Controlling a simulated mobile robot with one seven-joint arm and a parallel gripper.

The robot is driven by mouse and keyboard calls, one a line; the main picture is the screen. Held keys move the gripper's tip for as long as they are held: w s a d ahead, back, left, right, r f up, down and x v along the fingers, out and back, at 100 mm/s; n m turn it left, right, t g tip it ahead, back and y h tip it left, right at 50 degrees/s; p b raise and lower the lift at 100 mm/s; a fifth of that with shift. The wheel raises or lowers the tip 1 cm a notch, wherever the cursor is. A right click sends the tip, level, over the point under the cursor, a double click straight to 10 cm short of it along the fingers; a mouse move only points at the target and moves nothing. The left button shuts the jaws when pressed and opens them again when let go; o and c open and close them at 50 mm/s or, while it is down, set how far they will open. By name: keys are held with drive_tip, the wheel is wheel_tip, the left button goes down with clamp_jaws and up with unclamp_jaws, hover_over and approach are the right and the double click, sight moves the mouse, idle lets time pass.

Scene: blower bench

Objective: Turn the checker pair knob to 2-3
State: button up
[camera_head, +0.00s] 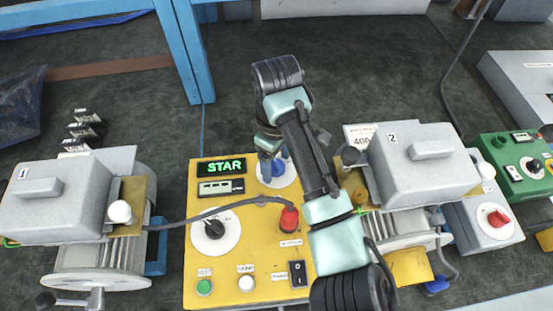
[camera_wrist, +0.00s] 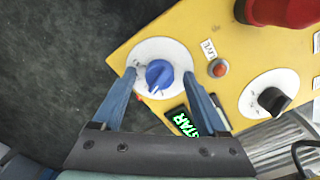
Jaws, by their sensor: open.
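The yellow checker box (camera_head: 215,272) has a lit green display reading STAR (camera_head: 222,167). At its upper right is a blue knob (camera_head: 279,167) on a white dial, partly hidden by my gripper (camera_head: 271,150). In the wrist view the blue knob (camera_wrist: 159,74) lies between the two blue fingers of my gripper (camera_wrist: 159,76), which is open with space on both sides. The dial's markings are too small to read. A black knob (camera_head: 214,228) on a white dial sits at the checker's left; it also shows in the wrist view (camera_wrist: 271,100). I cannot tell which knob is labelled pair.
Grey motor units numbered 1 (camera_head: 55,205) and 2 (camera_head: 425,165) flank the checker. A green box (camera_head: 515,165) and a grey box with a red knob (camera_head: 495,219) are at right.

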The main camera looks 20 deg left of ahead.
drive_tip(key=shift+c, duration=0.2)
clamp_jaws()
drive_tip(key=shift+p, duration=0.4)
drive_tip(key=m+p, duration=0.2)
drive_tip(key=p, duration=0.1)
drive_tip(key=shift+a+r+m, duration=0.1)
drive_tip(key=shift+r+m, duration=0.15)
drive_tip(key=shift+m, duration=0.15)
drive_tip(key=m+p, duration=0.3)
drive_tip(key=shift+f, duration=0.1)
drive_tip(key=shift+f+m+p, duration=0.15)
drive_tip(key=shift+m+p, duration=0.85)
drive_tip(key=shift+p, duration=0.1)
